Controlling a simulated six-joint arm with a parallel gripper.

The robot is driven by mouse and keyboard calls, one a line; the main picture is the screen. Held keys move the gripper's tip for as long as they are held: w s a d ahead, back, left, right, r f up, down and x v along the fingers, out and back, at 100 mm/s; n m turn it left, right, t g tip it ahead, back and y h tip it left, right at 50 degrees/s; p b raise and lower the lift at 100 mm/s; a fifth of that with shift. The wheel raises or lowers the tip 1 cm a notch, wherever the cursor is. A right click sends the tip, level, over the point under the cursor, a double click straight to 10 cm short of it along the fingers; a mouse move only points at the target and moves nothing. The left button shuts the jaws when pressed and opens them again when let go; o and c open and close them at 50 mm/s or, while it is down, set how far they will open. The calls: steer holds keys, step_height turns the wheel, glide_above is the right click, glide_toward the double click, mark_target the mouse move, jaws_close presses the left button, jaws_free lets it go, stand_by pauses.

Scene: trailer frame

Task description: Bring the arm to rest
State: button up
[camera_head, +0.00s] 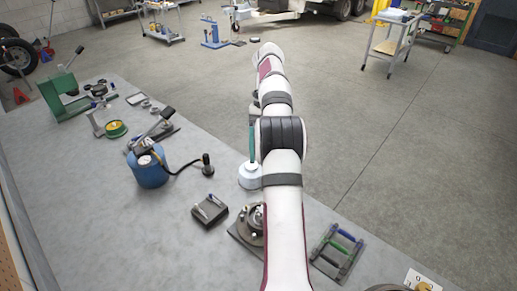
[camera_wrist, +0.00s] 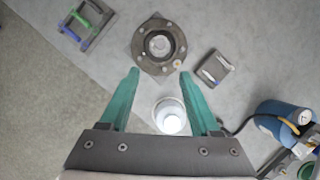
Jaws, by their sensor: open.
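My arm reaches away across the right side of the grey bench in the head view. My gripper (camera_wrist: 160,76) shows in the wrist view with its two green fingers wide apart and nothing between the tips. In the head view one green finger (camera_head: 252,140) shows beside the arm, pointing down; the rest is hidden behind the arm. A white round container (camera_wrist: 169,116) appears between the fingers in the wrist view, below them; whether they touch it I cannot tell. The container also shows in the head view (camera_head: 249,177).
A round metal flange (camera_wrist: 159,46), a dark block with small tools (camera_wrist: 212,69) and a rack with coloured handles (camera_wrist: 88,22) lie nearby. A blue tank with gauge (camera_head: 149,168) and green press (camera_head: 62,97) stand left. Open floor (camera_head: 420,150) lies right of the bench.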

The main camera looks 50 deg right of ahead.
steer(key=a+r+n+h, duration=0.1)
steer(key=a+r, duration=0.3)
steer(key=a, duration=0.5)
steer(key=a+r+n+h, duration=0.1)
steer(key=a+r+n, duration=0.15)
steer(key=a, duration=0.65)
steer(key=s+a+f+t, duration=0.1)
steer(key=s+a+f, duration=0.2)
steer(key=s+a, duration=0.6)
steer(key=s+a+f+n+t, duration=0.1)
steer(key=s+a+f, duration=0.2)
steer(key=s+a, duration=0.6)
steer(key=shift+s+f, duration=0.15)
steer(key=shift+s, duration=0.05)
steer(key=shift+n, duration=0.25)
